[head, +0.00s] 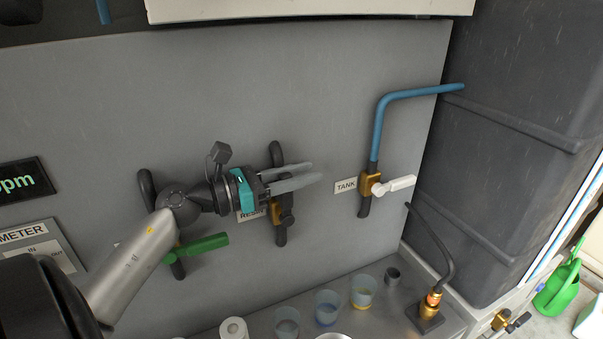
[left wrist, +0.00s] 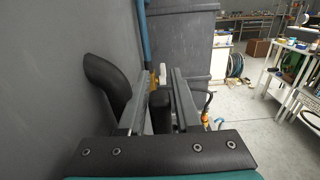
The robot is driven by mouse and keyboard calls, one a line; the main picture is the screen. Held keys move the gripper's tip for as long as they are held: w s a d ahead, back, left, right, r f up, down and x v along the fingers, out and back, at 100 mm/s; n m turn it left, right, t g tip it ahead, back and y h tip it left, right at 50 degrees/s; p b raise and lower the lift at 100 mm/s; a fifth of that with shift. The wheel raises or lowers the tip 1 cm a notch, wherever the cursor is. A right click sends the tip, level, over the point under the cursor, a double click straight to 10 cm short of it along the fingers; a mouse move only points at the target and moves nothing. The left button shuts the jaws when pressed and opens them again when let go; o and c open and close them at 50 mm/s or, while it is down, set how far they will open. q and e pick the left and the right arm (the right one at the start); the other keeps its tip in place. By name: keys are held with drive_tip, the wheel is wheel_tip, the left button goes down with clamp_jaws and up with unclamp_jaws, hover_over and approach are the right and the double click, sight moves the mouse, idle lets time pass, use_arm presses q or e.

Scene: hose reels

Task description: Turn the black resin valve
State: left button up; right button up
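The black resin valve (head: 286,216) sits on a black pipe with a brass body on the grey panel. The "RESIN" label beside it is partly covered by my left gripper (head: 316,173). The gripper lies across the front of the valve, its fingers pointing right and apart. In the left wrist view, the black handle (left wrist: 160,112) stands between the two fingers (left wrist: 165,74), and the fingers do not look clearly closed on it. The contact is hard to judge. My right gripper is not in view.
A green-handled valve (head: 203,245) is below my left wrist. The tank valve (head: 400,185) with a white handle is to the right, under a blue pipe (head: 378,130). Several cups, including a blue one (head: 326,308), stand on the ledge below. A dark tank (head: 510,130) bounds the right side.

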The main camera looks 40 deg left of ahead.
use_arm(q)
clamp_jaws()
idle(1.0)
